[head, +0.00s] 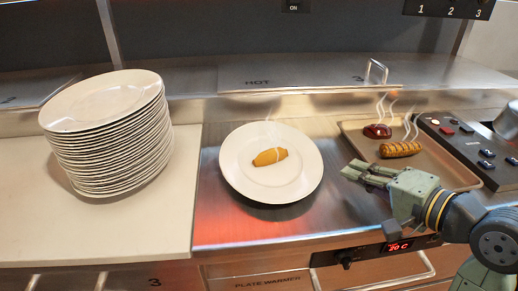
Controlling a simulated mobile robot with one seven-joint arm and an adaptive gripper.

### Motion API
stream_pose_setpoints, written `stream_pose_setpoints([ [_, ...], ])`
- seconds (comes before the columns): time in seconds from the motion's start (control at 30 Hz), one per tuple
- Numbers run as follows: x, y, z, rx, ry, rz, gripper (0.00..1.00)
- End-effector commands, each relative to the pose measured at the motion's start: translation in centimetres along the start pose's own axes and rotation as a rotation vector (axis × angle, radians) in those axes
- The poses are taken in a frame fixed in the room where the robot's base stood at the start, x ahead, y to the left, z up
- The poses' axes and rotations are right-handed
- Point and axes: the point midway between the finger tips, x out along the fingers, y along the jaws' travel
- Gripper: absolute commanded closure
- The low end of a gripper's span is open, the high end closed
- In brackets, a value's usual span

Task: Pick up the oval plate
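A white plate (237,178) lies on the steel plate warmer in the middle of the head view, with a steaming golden-brown piece of food (270,157) on it. A tall stack of white plates (105,100) stands on the left counter; its top plate is empty. Both outlines look slightly oval from this angle, and I cannot tell which is truly oval. My gripper (352,171) is right of the middle plate, apart from it, with its fingers pointing left. Nothing shows in its fingers; they look close together, but their gap is unclear.
A metal tray (461,179) behind my gripper holds a steaming dark red item (377,131) and a grill-marked sausage-like item (400,149). A control panel (465,140) is at the right. A steel shelf (300,75) runs along the back. The steel between plate and gripper is clear.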

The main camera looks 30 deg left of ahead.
Motion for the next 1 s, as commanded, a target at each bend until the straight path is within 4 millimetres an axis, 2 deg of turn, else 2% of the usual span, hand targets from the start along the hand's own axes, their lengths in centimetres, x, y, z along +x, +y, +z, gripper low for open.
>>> stream_pose_setpoints([
  [0.13, 0.7, 0.1, 0.0, 0.006, -0.003, 0.003, 0.91],
  [0.4, 4.7, 0.0, 0.1, 0.005, -0.005, 0.003, 0.91],
  [0.57, 5.8, 0.0, 0.0, 0.005, -0.003, 0.002, 0.91],
  [0.8, 9.2, -0.2, 0.1, 0.005, -0.003, 0.003, 0.91],
  [1.0, 10.7, -0.1, 0.2, 0.004, -0.001, 0.002, 0.91],
])
